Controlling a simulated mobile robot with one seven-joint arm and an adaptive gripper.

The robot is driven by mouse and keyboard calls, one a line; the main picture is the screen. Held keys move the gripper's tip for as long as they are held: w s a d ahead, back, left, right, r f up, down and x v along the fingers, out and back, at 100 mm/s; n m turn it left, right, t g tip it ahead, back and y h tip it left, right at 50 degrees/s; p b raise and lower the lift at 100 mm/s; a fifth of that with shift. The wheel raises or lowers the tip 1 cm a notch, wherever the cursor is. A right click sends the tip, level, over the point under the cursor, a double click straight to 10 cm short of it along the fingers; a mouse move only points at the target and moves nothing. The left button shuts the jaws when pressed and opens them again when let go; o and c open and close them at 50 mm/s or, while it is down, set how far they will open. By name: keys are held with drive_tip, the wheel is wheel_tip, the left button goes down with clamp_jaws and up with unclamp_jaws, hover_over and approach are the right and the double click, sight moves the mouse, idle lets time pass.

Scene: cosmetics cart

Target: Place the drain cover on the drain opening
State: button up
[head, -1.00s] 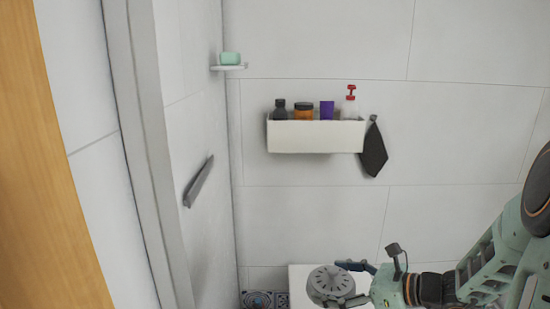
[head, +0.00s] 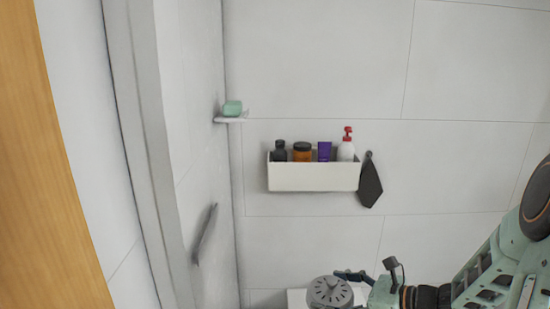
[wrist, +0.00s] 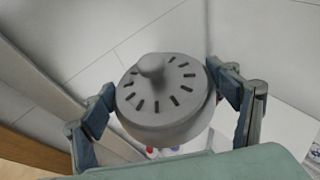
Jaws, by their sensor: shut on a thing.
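The drain cover (head: 330,291) is a grey round disc with dark radial slots. The wrist view shows it close up (wrist: 165,98), with a knob on its face. My gripper (head: 348,290) is shut on the drain cover at the lower right of the head view, with a finger on either side of it in the wrist view. The drain opening does not show in the present views.
A white wall box (head: 313,178) holds several bottles and jars, with a dark cloth (head: 369,184) hanging beside it. A white surface (head: 296,299) shows partly behind the drain cover. A wooden edge (head: 50,180) stands at left.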

sight(332, 282)
drive_tip(key=shift+r+p, duration=3.9)
drive_tip(key=shift+p, duration=0.75)
drive_tip(key=shift+s, duration=0.15)
